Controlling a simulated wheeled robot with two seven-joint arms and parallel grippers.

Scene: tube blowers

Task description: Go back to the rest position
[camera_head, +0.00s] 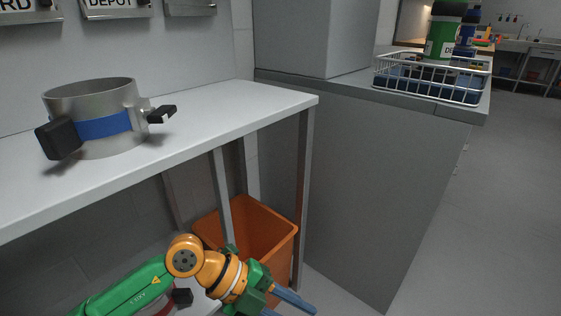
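My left arm comes in from the lower left, green with orange joints. Its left gripper (292,311) is low in the picture, in front of the orange bin and below the white shelf. Its two blue-grey fingers stand apart with nothing seen between them, and the lower finger is cut off by the bottom edge. My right gripper is not in view.
A metal ring with a blue band (104,128) and black handles stands on the white shelf (215,110). An orange bin (282,238) is below it. A wire basket (430,88) with bottles sits on the grey counter (345,92). Open floor (505,210) lies right.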

